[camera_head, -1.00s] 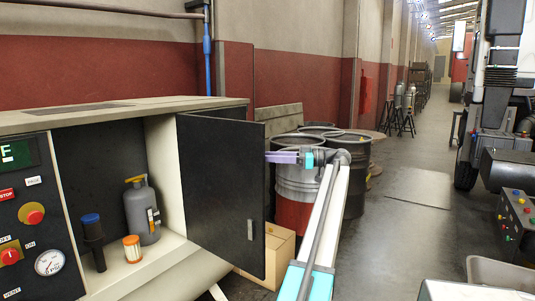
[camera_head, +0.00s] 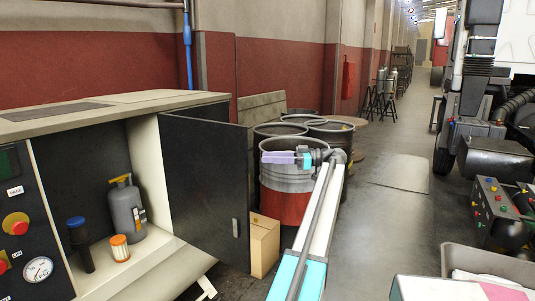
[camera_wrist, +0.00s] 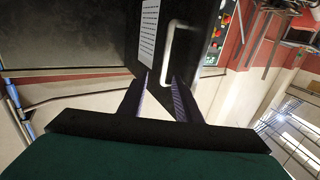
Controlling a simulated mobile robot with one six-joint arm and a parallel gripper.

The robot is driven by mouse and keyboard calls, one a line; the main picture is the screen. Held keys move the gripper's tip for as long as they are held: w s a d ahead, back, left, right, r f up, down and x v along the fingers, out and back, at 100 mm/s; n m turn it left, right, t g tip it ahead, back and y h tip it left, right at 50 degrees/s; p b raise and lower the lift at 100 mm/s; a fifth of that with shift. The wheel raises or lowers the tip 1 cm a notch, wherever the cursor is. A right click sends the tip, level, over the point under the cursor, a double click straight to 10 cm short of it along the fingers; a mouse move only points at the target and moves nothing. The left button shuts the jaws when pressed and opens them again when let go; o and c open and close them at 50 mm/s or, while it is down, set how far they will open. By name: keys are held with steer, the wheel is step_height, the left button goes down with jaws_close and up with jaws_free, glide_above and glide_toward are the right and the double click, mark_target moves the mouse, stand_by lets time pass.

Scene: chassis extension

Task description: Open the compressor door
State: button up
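The compressor (camera_head: 130,98) stands at the left in the head view. Its dark door (camera_head: 203,180) is swung wide open, showing the shelf inside. A small latch (camera_head: 235,228) sits near the door's free edge. My gripper (camera_head: 264,156) is just right of that edge, apart from it in the picture. In the wrist view, a dark panel, apparently the door's outer face (camera_wrist: 118,28), carries a white label (camera_wrist: 148,32) and a pale bar handle (camera_wrist: 172,55). My gripper's two fingers (camera_wrist: 162,78) are spread, with the handle beyond their tips. I see nothing held.
A grey bottle (camera_head: 125,212), a dark blue-capped bottle (camera_head: 80,245) and an orange-white filter (camera_head: 120,248) stand inside the compressor. Drums (camera_head: 284,180) and a cardboard box (camera_head: 264,247) stand beyond the door. A truck (camera_head: 500,60) is at the right. The floor aisle (camera_head: 385,215) is clear.

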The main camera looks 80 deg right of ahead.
steer(key=s+p, duration=0.2)
steer(key=p, duration=0.1)
steer(key=shift+d+r, duration=0.15)
steer(key=shift+d, duration=0.05)
steer(key=s+p, duration=0.1)
steer(key=p, duration=0.4)
steer(key=shift+s+d, duration=0.15)
steer(key=shift+s+p, duration=0.4)
steer(key=shift+p, duration=0.85)
steer(key=shift+c, duration=0.3)
